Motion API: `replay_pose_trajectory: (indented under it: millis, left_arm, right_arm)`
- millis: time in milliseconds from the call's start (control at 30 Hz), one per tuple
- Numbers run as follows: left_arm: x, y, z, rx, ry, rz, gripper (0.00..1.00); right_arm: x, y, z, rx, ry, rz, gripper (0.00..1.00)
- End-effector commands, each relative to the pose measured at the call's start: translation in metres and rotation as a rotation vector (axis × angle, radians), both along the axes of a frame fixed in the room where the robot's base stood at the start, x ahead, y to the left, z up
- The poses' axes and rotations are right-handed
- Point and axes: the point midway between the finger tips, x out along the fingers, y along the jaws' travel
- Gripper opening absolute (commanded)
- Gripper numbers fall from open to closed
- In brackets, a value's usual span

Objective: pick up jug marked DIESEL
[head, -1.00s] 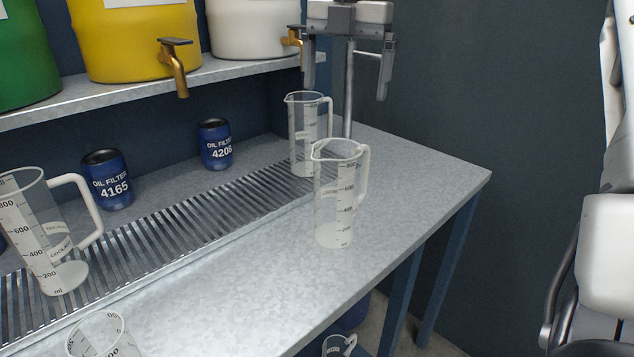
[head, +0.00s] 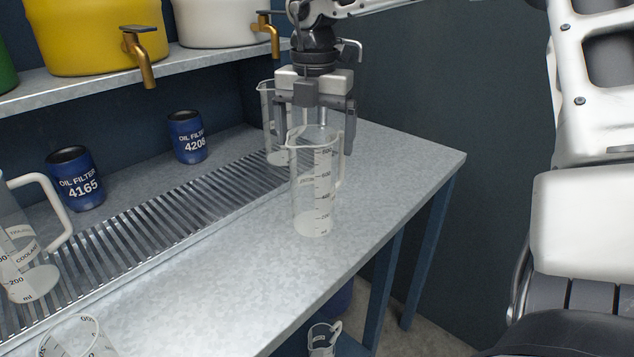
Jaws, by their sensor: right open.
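A clear measuring jug (head: 316,205) stands upright on the bench near its right end, with a scale and a small label too small to read. A second clear jug (head: 267,108) stands behind it, partly hidden by my gripper. I cannot read DIESEL on any jug. My right gripper (head: 315,146) points down with its jaws open, fingers apart at the height of the front jug's rim. It overlaps both jugs in the view; I cannot tell whether it touches either. It holds nothing that I can see. My left gripper is not in view.
A jug labelled COOLANT (head: 28,280) stands at left, another jug (head: 75,340) at the bottom edge, and one (head: 322,338) below the bench. Two blue oil filters (head: 75,180) (head: 187,138) stand behind the drain grate (head: 150,225). Taps (head: 138,55) overhang the bench. Its front right is clear.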

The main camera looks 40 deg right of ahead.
Motion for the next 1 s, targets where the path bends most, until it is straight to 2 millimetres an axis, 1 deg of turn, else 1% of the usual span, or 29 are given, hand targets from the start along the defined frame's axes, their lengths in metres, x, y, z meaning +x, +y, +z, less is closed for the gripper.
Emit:
replay_pose_trajectory:
  millis: [100,200,433,467,500,567,600,667,700,1000]
  left_arm:
    - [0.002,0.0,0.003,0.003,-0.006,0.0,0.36]
    - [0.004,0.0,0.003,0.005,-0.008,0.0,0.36]
    - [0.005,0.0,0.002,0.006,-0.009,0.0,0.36]
    - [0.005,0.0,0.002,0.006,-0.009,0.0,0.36]
    - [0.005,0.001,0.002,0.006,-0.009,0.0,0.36]
    - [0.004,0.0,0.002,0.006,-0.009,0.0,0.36]
    - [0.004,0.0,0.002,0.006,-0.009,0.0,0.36]
    - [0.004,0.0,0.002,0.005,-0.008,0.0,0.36]
    - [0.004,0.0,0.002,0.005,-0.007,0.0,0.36]
    - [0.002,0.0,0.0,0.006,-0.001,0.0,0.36]
  right_arm:
    - [-0.001,-0.001,-0.018,0.001,0.003,0.001,0.95]
    - [0.0,-0.001,-0.026,0.0,-0.001,-0.001,0.95]
    - [0.0,-0.001,-0.028,0.0,-0.002,-0.001,0.95]
    - [0.0,-0.001,-0.028,0.0,-0.002,-0.001,0.92]
    - [0.0,-0.001,-0.028,0.0,-0.002,-0.001,0.81]
    - [0.0,-0.001,-0.028,0.0,-0.002,-0.001,0.65]
    - [0.0,-0.001,-0.028,0.0,-0.002,-0.001,0.54]
    - [0.0,-0.001,-0.027,0.0,-0.002,-0.001,0.37]
    - [0.0,-0.001,-0.027,0.0,-0.004,-0.001,0.32]
    - [0.0,-0.001,-0.024,-0.001,-0.004,-0.001,0.32]
